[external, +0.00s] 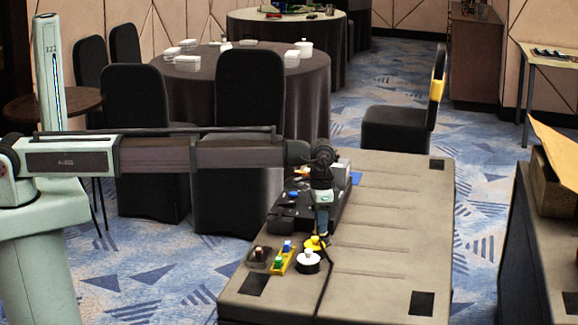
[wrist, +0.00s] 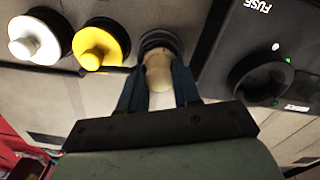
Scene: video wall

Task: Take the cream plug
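The cream plug (wrist: 158,72) stands in the wrist view with its far end at a dark round socket (wrist: 160,40). My gripper (wrist: 159,78) has one blue finger on each side of the plug. Both fingers appear to touch it, so the gripper looks shut on it. I cannot tell whether the plug is still seated in the socket. In the external view my gripper (external: 320,228) points down over the table beside the yellow plug, and the cream plug cannot be made out there.
A yellow plug (wrist: 101,46) and a white plug (wrist: 34,41) sit in black rings left of the cream plug. A black round knob (wrist: 260,78) marked FUSE is close on the right. The table's right side (external: 385,240) is mostly clear.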

